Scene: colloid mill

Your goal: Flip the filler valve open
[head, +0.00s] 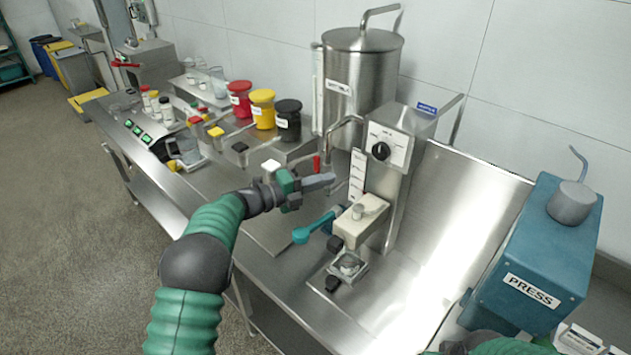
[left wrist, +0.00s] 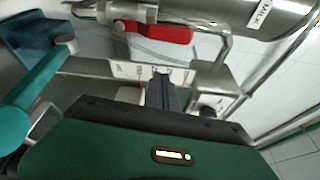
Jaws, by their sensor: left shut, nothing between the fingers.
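A lever with a teal handle (head: 313,229) sticks out to the left from a cream block (head: 360,220) on the steel dosing machine (head: 390,165). A small red handle (head: 316,166) stands upright by the tank's outlet pipe. My left gripper (head: 325,181) is shut and empty, just below the red handle and above the teal one, apart from the teal one. I cannot tell which handle is the filler valve's.
A steel tank (head: 361,85) stands behind. Red, yellow and black jars (head: 262,108) stand left of it. A small square holder (head: 348,265) sits below the cream block. A blue press (head: 540,250) stands at right. The steel bench (head: 410,265) between is mostly bare.

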